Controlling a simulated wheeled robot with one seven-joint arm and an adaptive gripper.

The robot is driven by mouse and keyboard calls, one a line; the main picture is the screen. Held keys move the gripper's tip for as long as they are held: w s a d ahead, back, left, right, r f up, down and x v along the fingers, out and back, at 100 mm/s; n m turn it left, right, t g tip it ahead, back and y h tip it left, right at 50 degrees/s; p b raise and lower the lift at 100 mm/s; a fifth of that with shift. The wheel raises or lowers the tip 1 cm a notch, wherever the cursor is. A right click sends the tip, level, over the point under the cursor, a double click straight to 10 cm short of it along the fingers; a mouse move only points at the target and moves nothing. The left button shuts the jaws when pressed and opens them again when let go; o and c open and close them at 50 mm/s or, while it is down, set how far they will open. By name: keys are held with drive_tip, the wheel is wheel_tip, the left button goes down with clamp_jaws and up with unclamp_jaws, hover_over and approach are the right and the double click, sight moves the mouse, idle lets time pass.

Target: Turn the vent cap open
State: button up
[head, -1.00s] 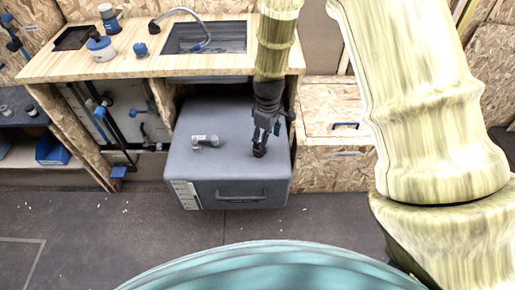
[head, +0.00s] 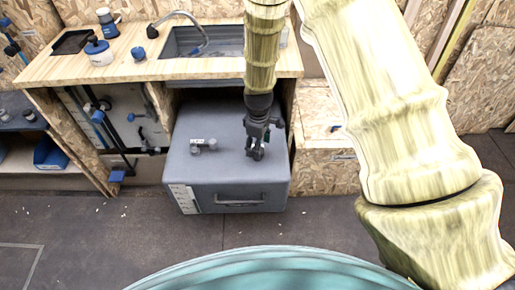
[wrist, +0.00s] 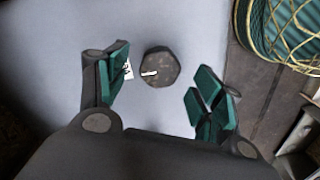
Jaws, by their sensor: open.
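The vent cap (wrist: 160,70) is a dark, many-sided knob with a short white mark on its top, on the grey top of a box (head: 228,178). In the wrist view it lies between and slightly beyond my fingertips, with clear gaps on both sides. My gripper (wrist: 159,82) is open and empty, its green-padded fingers spread apart. In the head view my gripper (head: 255,154) points down over the right part of the box top and hides the cap. How high the fingertips are above the top is hard to tell.
A grey fitting (head: 204,145) lies on the box top to the left. A wooden counter (head: 130,66) with a sink (head: 190,42) overhangs behind. A chipboard cabinet (head: 325,172) stands close on the right. The dark floor in front is clear.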

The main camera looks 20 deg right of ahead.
drive_tip(key=shift+f, duration=1.15)
drive_tip(key=c, duration=1)
